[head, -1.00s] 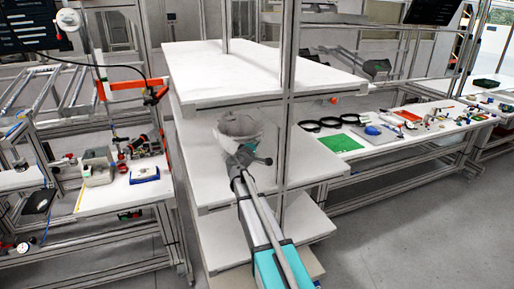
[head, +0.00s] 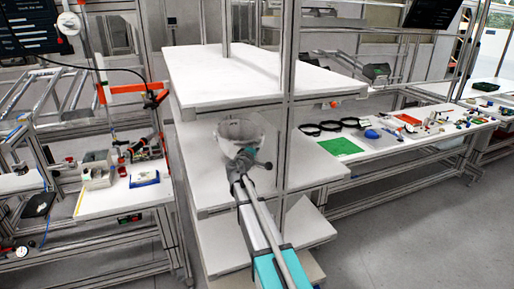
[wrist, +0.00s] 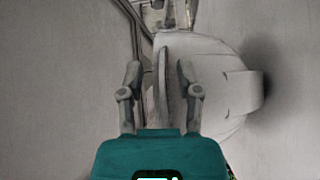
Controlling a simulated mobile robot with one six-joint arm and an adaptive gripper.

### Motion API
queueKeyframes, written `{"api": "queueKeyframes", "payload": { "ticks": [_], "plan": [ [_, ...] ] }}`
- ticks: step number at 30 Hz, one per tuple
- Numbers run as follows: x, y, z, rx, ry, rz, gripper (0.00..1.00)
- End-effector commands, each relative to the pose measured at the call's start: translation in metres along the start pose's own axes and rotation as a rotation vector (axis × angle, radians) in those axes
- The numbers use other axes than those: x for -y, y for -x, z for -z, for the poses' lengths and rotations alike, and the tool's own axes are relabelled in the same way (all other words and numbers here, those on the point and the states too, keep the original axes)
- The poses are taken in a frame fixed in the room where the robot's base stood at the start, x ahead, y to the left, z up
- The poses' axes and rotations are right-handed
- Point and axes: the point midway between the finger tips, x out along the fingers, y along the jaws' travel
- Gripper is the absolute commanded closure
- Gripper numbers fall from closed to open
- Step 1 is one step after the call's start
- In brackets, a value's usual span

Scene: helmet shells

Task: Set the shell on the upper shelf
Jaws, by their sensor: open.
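The shell (head: 238,129), a pale grey bowl-like piece, is on the middle shelf (head: 205,185), below the upper shelf (head: 215,75). My gripper (head: 243,158) is at its near side in the head view and hides its lower part. In the wrist view, the shell (wrist: 212,75) lies ahead and to the right, with a dark shadow beside it. My gripper (wrist: 160,75) is open there, its two fingers apart. A thin edge of the shell shows between the fingers; whether either finger touches it I cannot tell.
The upper shelf is bare. A metal upright (head: 289,110) stands at the rack's front, right of the shell. A bench with a green mat (head: 340,146) and black rings is at the right, and a cluttered bench (head: 115,195) at the left.

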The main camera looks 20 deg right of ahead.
Motion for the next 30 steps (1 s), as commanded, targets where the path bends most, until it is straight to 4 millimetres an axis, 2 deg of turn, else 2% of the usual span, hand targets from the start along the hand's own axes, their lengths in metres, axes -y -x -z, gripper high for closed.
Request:
{"api": "queueKeyframes", "payload": {
  "ticks": [8, 21, 30],
  "plan": [
    [0.000, 0.029, -0.001, -0.001, 0.000, 0.000, 0.55],
    [0.000, 0.097, -0.001, -0.002, 0.000, 0.000, 0.55],
    [0.000, 0.117, 0.000, 0.000, 0.000, 0.000, 0.55]
  ]
}}
